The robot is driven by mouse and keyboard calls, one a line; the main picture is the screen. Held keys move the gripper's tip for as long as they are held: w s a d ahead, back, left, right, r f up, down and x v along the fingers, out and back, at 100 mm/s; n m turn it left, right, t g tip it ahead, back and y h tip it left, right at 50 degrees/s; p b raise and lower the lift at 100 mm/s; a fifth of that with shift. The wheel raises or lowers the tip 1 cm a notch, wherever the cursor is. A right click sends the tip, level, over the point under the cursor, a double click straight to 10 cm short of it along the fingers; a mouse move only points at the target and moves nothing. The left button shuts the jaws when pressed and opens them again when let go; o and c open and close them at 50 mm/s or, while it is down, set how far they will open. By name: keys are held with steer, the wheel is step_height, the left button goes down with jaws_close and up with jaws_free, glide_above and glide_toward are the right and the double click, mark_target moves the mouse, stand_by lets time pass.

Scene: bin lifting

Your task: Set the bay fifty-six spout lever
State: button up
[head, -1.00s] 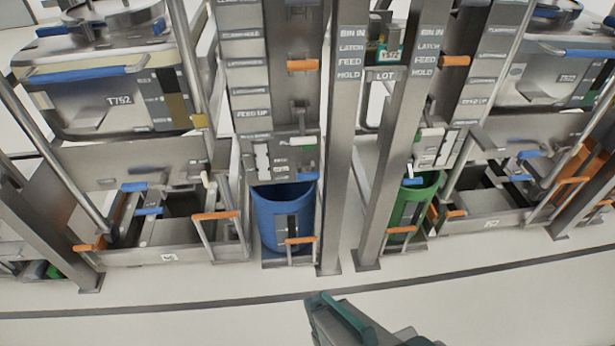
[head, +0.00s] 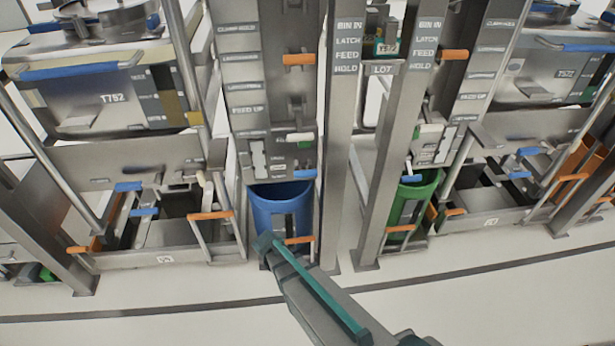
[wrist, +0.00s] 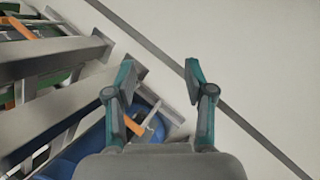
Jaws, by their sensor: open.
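No bay number fifty-six is readable, and I cannot tell which handle is the spout lever. The left panel carries an orange handle (head: 299,59), a white handle (head: 300,137) and a blue handle (head: 305,174) above a blue bin (head: 270,212). The right panel has a similar orange handle (head: 454,55) and a blue handle (head: 410,178) above a green bin (head: 402,205). My gripper (head: 264,242) is low in front of the blue bin, overlapping its lower part in the head view. In the wrist view its fingers (wrist: 160,72) are apart, with nothing between them.
Metal posts (head: 343,150) stand between the two bins. An orange bar (head: 299,240) crosses the blue bin's front. A large vessel marked T752 (head: 90,100) stands at left. The pale floor (head: 480,310) in front is clear, with a dark line across it.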

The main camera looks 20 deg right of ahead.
steer(key=w+r+n+t+h, duration=0.25)
steer(key=w+r, duration=0.35)
steer(key=w, duration=0.6)
steer(key=n+h+b, duration=0.1)
steer(key=n+h, duration=0.1)
steer(key=h, duration=0.6)
glide_toward(306, 174)
steer(key=shift+w+d+f+t, duration=0.1)
steer(key=shift+w+f+t, duration=0.3)
steer(key=shift+w+t, duration=0.1)
steer(key=shift+n, duration=0.25)
steer(key=x, duration=0.7)
steer(key=p+x, duration=0.1)
steer(key=x, duration=0.2)
steer(key=shift+s+d+f, duration=0.15)
steer(key=shift+s+d, duration=0.15)
steer(key=shift+d, duration=0.05)
steer(key=shift+c, duration=0.2)
jaws_close()
